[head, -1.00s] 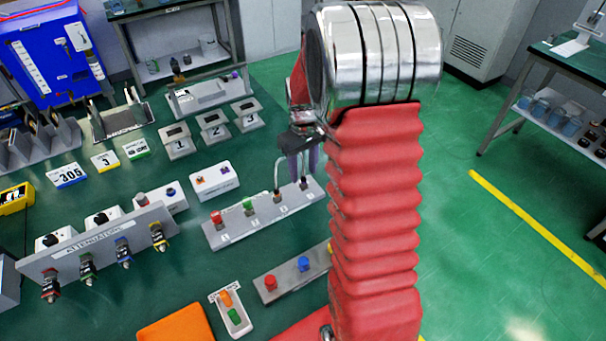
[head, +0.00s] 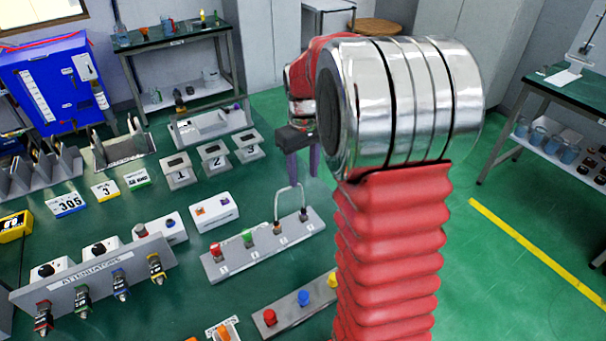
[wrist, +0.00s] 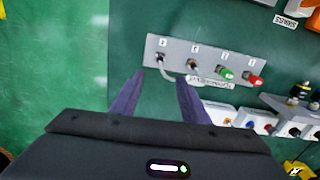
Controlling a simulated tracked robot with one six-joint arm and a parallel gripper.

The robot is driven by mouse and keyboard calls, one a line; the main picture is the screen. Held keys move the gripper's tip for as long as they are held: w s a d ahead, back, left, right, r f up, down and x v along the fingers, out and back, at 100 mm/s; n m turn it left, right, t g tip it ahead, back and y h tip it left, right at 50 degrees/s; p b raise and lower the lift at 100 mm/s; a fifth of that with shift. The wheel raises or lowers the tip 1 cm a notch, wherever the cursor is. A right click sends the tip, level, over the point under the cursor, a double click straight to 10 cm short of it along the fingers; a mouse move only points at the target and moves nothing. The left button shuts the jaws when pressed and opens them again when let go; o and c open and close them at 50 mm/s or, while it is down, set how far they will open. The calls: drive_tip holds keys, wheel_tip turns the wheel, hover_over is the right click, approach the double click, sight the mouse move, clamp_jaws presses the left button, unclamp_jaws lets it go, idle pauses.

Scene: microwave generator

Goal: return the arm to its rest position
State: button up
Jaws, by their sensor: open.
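My gripper (head: 301,163) hangs left of my arm's large metal joint in the head view, above the green bench. Its purple fingers are apart with nothing between them. In the wrist view my gripper (wrist: 158,85) also shows open, with its fingertips in front of the grey connector strip. The connector strip (head: 262,247) holds a red cap, a green cap and two dark sockets joined by a white looped cable (head: 277,200). The cable also shows in the wrist view (wrist: 170,75), close to the fingertips in the picture. My red arm hides part of the bench.
The green bench holds the attenuator panel (head: 95,275), numbered stands (head: 214,160), a white box (head: 214,209) and a strip with red, blue and yellow caps (head: 290,311). A blue case (head: 55,85) stands at the back left. Green floor is clear at right.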

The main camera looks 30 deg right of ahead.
idle(0.4)
drive_tip(key=s+a+r+t, duration=0.2)
drive_tip(key=s+a+r, duration=0.2)
drive_tip(key=s+a, duration=0.5)
drive_tip(key=s+a+r+t, duration=0.3)
drive_tip(key=s+a+r, duration=0.2)
drive_tip(key=s+a, duration=0.4)
drive_tip(key=shift+s+a+m+t, duration=0.3)
drive_tip(key=shift+s, duration=0.85)
drive_tip(key=shift+r, duration=0.1)
drive_tip(key=shift+c, duration=0.2)
